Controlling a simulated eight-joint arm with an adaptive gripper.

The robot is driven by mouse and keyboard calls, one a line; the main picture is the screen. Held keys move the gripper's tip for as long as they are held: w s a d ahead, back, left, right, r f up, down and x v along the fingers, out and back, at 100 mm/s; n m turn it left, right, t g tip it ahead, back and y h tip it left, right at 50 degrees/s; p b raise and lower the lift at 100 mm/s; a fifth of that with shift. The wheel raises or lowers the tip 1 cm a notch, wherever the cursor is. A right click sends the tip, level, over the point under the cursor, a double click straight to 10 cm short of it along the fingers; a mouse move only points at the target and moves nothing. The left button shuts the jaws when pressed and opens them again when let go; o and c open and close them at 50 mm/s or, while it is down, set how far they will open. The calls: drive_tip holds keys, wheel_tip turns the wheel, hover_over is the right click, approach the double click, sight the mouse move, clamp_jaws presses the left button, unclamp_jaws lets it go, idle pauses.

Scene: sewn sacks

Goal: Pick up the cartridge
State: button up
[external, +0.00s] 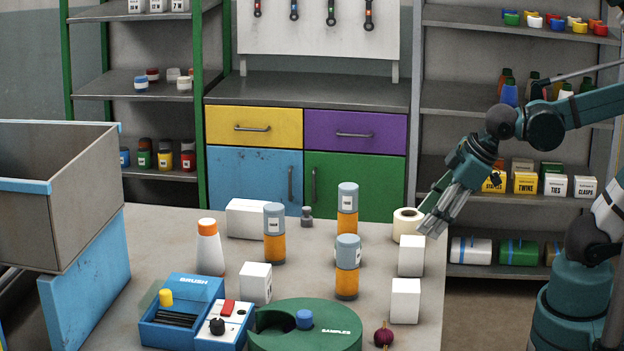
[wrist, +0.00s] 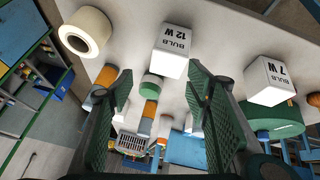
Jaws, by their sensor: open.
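Three upright cylinders with grey-blue tops and orange lower halves look like cartridges: one at the back right (external: 347,222), one at the front right (external: 347,283) and one at the left (external: 274,246). I cannot tell which one is meant. My gripper (external: 432,228) is open and empty, above the table's right side, beside the tape roll and right of the cylinders. In the wrist view, orange parts of cylinders show beyond and between the fingers (wrist: 160,76), partly hidden by the left finger. No cylinder is touched.
The tape roll (external: 408,224) and two white bulb boxes (external: 411,262) (external: 405,301) stand near my gripper. A green round holder (external: 305,340), blue brush tray (external: 180,318), white bottle (external: 209,252) and other white boxes (external: 256,282) crowd the table. A grey bin (external: 60,200) stands left.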

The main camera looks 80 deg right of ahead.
drive_tip(key=n, duration=0.1)
drive_tip(key=w+n+h, duration=0.1)
drive_tip(key=w, duration=0.1)
drive_tip(key=shift+w+d+f+n+g, duration=0.1)
drive_tip(key=shift+d+f+n+g, duration=0.1)
drive_tip(key=shift+d+n+g, duration=0.15)
drive_tip(key=shift+w+d+n+h, duration=0.1)
drive_tip(key=shift+w+n+h, duration=0.6)
drive_tip(key=shift+w+n, duration=0.35)
drive_tip(key=shift+w+n+h, duration=0.6)
drive_tip(key=shift+w+n, duration=0.3)
drive_tip(key=shift+n, duration=0.3)
drive_tip(key=w+n+h, duration=0.2)
drive_tip(key=w+n, duration=0.1)
wheel_tip(320, 180, up, 6)
drive_tip(key=n+t+h+p, duration=0.1)
drive_tip(key=n+t+h, duration=0.2)
drive_tip(key=n+h, duration=0.7)
hover_over(353, 242)
drive_tip(key=shift+n+y, duration=0.5)
drive_tip(key=shift+y, duration=0.2)
drive_tip(key=shift+s+a+t, duration=0.15)
drive_tip(key=shift+a+t, duration=0.1)
drive_tip(key=shift+a, duration=0.2)
